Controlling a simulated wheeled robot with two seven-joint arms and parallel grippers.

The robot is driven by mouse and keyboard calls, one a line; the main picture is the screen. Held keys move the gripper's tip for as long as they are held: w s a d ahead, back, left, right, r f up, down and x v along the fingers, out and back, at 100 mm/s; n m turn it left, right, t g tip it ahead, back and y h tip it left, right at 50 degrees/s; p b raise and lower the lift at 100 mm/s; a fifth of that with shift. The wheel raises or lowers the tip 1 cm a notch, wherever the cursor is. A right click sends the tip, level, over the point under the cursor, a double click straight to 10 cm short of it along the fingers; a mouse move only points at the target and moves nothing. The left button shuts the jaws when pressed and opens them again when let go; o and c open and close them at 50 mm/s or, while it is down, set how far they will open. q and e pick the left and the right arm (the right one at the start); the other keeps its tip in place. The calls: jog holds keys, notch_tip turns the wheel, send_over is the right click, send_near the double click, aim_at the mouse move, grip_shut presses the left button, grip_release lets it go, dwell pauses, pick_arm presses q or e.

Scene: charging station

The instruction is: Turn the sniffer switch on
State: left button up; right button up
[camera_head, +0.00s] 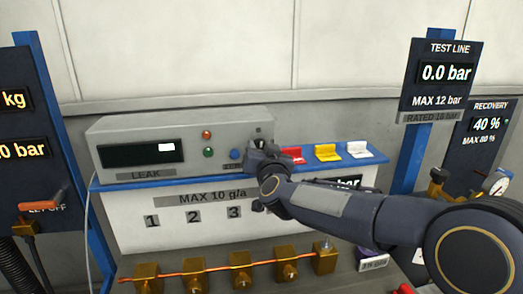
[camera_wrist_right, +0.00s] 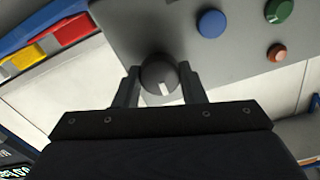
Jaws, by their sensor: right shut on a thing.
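The sniffer is a grey box (camera_head: 112,132) labelled LEAK on the blue-edged shelf in the head view, with a dark display showing a small white block. Its switch is a dark round knob (camera_wrist_right: 158,75) with a white mark, which points down towards my gripper's palm in the wrist view. My right gripper (camera_head: 257,148) is at the right end of the sniffer's front, its two fingers on either side of the knob and shut on it. In the head view my gripper mostly hides the knob. My left gripper is not in view.
Red (camera_head: 207,134), green (camera_head: 208,152) and blue (camera_head: 235,154) round parts sit left of the knob. Red (camera_head: 293,155), yellow (camera_head: 327,152) and white (camera_head: 359,149) blocks stand right of the box. Brass valves (camera_head: 240,274) line the pipe below.

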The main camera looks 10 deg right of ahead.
jog(key=shift+f+m+b, duration=0.1)
jog(key=shift+m+b, duration=3.8)
jog(key=shift+m, duration=4.8)
jog(key=o, duration=1)
jog(key=shift+s, duration=0.1)
